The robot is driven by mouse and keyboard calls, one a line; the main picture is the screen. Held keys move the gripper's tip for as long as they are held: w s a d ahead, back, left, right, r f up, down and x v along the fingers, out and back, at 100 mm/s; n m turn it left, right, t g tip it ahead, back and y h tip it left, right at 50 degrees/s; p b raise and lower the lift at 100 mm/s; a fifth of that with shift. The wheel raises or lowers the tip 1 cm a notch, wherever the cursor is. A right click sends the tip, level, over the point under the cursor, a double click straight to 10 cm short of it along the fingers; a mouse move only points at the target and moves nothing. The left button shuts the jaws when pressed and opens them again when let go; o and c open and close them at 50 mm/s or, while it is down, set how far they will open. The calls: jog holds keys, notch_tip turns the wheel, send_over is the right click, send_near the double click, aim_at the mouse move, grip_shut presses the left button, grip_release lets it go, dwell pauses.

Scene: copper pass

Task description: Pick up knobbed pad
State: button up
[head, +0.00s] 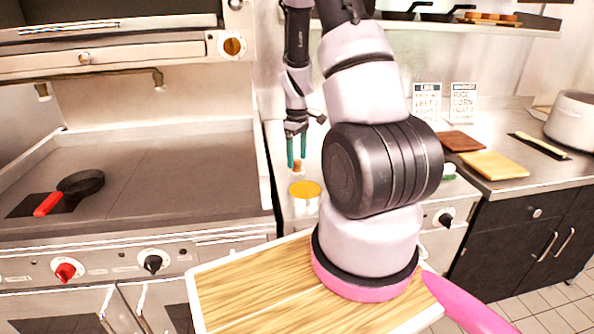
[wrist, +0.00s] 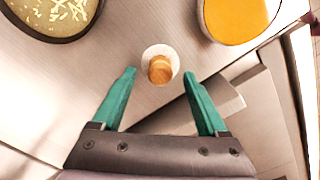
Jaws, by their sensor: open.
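The knobbed pad (wrist: 174,56) appears to be the small pale round piece with a tan wooden knob in the wrist view. It rests on the steel counter. My gripper (wrist: 159,76) is open, its two green fingers on either side of the pad in the picture, with nothing held. In the head view, the green fingertips (head: 297,151) point down at the back counter. A small brown knob (head: 298,166) shows just below them; the rest of the pad is hard to make out there. I cannot tell how far the fingertips are above it.
A container of orange contents (wrist: 238,18) stands right of the pad; it also shows in the head view (head: 305,189). A round vessel with pale shreds (wrist: 60,10) is at upper left. A skillet (head: 82,184) sits on the griddle. Cutting boards (head: 493,165) lie on the right counter.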

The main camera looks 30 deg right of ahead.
aim_at(297, 160)
jog(key=shift+f, duration=1.35)
grip_shut()
notch_tip(297, 160, up, 10)
jog(key=shift+r, duration=0.1)
